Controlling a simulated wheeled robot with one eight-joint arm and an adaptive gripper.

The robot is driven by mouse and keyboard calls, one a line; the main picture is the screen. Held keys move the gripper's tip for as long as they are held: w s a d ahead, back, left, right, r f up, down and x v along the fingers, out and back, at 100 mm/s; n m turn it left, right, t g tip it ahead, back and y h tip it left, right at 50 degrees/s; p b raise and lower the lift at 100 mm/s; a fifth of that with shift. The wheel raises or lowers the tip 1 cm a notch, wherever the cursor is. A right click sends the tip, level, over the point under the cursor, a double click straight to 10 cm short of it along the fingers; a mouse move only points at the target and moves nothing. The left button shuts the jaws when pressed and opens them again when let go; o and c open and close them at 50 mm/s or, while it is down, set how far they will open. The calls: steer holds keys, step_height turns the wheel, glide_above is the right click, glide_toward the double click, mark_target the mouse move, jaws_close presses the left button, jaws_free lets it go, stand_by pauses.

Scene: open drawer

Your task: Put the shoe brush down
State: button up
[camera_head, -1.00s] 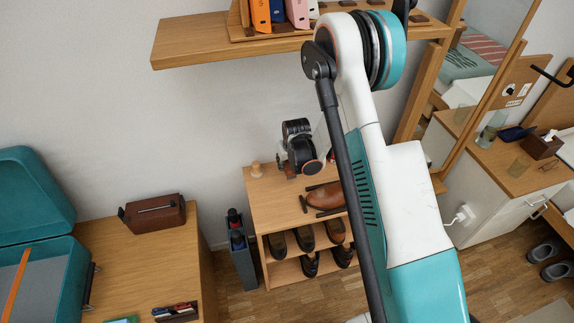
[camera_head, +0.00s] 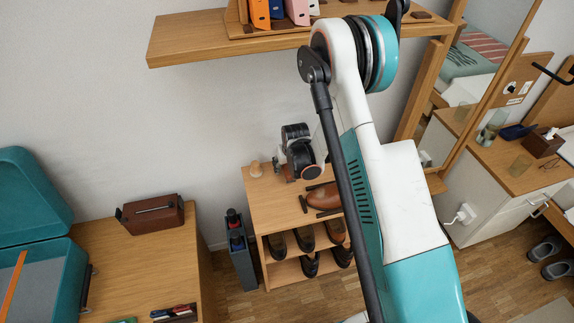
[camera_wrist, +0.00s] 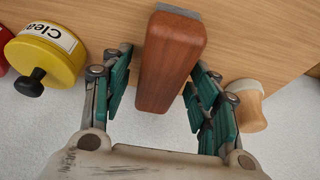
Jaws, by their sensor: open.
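The shoe brush (camera_wrist: 170,60), a long reddish-brown wooden block with a grey end, is at the wooden surface (camera_wrist: 255,45) in the wrist view. My gripper (camera_wrist: 161,66) is open, with one teal-padded finger on each side of the brush. A gap shows between the left finger and the brush. The right finger is close to it, and I cannot tell whether they touch. In the head view, my wrist is over the shoe rack top (camera_head: 285,213), and the brush and fingers cannot be made out there.
A yellow tin (camera_wrist: 48,55) with a black knob stands left of my gripper. A small wooden-handled item (camera_wrist: 243,103) is close on the right. A brown shoe (camera_head: 324,196) lies on the rack top. A wall shelf (camera_head: 225,38) is above.

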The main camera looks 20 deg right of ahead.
steer(key=s+r+p, duration=0.2)
steer(key=s+r, duration=0.3)
steer(key=r, duration=0.6)
steer(key=s+r+t+p, duration=0.15)
steer(key=s+r, duration=0.35)
steer(key=r, duration=0.7)
steer(key=s+r+p, duration=0.2)
steer(key=s+r, duration=0.3)
steer(key=r, duration=0.6)
steer(key=s+r, duration=0.4)
steer(key=s, duration=0.6)
steer(key=s+r+t, duration=0.1)
steer(key=s+r, duration=0.3)
steer(key=s, duration=0.5)
steer(key=shift+s+r, duration=0.15)
steer(key=shift+s, duration=0.25)
steer(key=shift+o, duration=0.4)
